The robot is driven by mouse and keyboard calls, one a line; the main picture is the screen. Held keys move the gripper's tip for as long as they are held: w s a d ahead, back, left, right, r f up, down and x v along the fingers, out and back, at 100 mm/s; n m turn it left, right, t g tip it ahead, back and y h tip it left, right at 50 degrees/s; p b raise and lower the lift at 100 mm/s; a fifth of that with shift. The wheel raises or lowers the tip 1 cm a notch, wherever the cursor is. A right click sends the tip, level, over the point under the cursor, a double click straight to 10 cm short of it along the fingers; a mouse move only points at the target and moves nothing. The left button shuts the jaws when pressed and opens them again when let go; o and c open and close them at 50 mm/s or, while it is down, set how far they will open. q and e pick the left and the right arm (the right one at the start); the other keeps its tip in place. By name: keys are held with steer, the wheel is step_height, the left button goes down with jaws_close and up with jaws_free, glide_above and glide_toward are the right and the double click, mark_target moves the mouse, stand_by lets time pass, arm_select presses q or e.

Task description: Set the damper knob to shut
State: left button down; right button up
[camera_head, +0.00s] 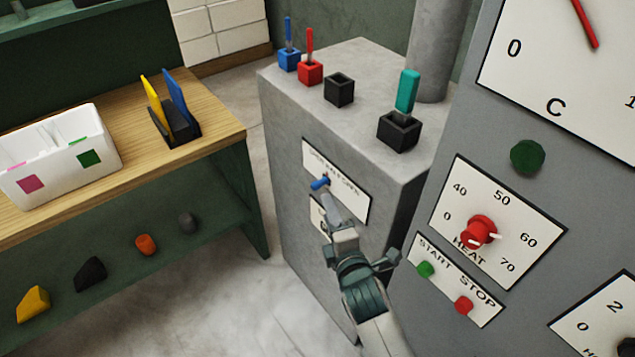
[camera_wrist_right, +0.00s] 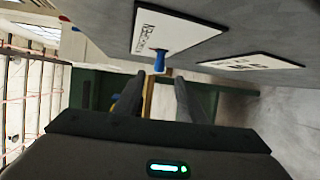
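A blue knob (camera_head: 320,184) sticks out from a white label plate (camera_head: 352,192) on the front of the grey cabinet. The plate's lettering is too small to read surely, so I cannot confirm that this is the damper knob. My right gripper (camera_head: 338,222) is just below the knob in the head view. In the right wrist view, the blue knob (camera_wrist_right: 159,62) lies ahead of my two dark fingers (camera_wrist_right: 156,88), which are apart with nothing between them. The fingers seem not to touch the knob. My left gripper is not in view.
A second plate (camera_wrist_right: 250,63) on the same cabinet face is partly hidden behind my gripper in the head view. At right stands a panel with a red heat knob (camera_head: 481,232), a green start button (camera_head: 425,269) and a red stop button (camera_head: 464,305). A wooden-topped bench (camera_head: 215,125) stands left.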

mark_target(319, 188)
steer(key=p+x, duration=0.1)
steer(key=x, duration=1)
steer(key=shift+w+a+f+p, duration=0.1)
steer(key=shift+w+p, duration=0.2)
steer(key=shift+w, duration=0.05)
jaws_close()
